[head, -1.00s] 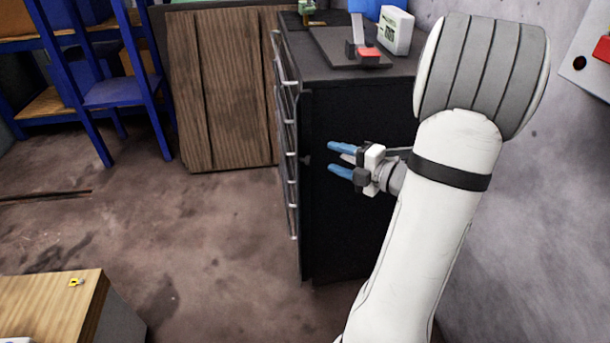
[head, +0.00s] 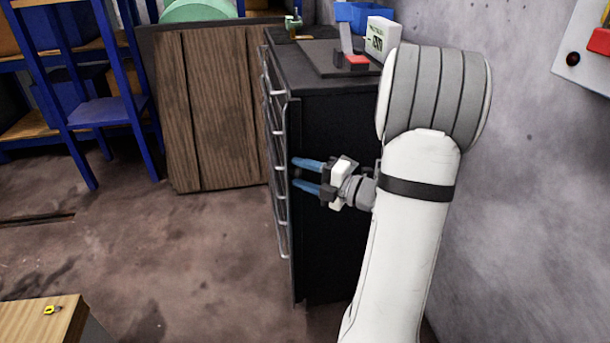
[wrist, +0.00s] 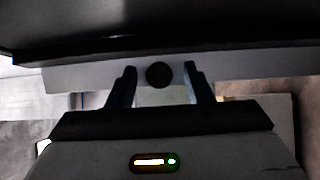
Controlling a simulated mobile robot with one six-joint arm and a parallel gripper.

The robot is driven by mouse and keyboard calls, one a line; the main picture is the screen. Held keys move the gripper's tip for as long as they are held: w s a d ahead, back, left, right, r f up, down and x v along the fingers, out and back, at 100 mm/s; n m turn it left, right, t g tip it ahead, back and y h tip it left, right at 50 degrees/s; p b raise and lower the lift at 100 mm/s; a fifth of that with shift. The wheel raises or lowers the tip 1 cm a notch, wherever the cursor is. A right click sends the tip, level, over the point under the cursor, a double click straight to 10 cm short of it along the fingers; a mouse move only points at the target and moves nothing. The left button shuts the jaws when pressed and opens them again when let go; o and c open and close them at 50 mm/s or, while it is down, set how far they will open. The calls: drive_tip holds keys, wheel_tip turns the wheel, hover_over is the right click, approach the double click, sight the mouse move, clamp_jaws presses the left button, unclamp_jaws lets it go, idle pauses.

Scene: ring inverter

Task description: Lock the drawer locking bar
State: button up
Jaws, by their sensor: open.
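The black drawer cabinet (head: 325,250) stands in the middle of the head view, its stacked drawer handles facing left. A dark strip, apparently the locking bar (head: 292,240), runs down the edge between its front and side. My gripper (head: 295,172) is open at that edge, with its blue fingers pointing left. In the wrist view, a dark round knob (wrist: 158,75) sits between the fingertips (wrist: 160,69), with gaps on both sides. Behind it a pale grey strip (wrist: 90,74) crosses the view. I cannot tell whether the bar is closed over the drawers.
A red-and-black device (head: 353,62) and a white box (head: 381,36) stand on the cabinet. A wooden crate (head: 215,115) is behind it, left. The grey wall (head: 520,200) is close on the right. A wooden table (head: 35,325) is at lower left; the floor between is clear.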

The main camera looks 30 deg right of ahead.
drive_tip(key=shift+d, duration=0.1)
drive_tip(key=c, duration=1)
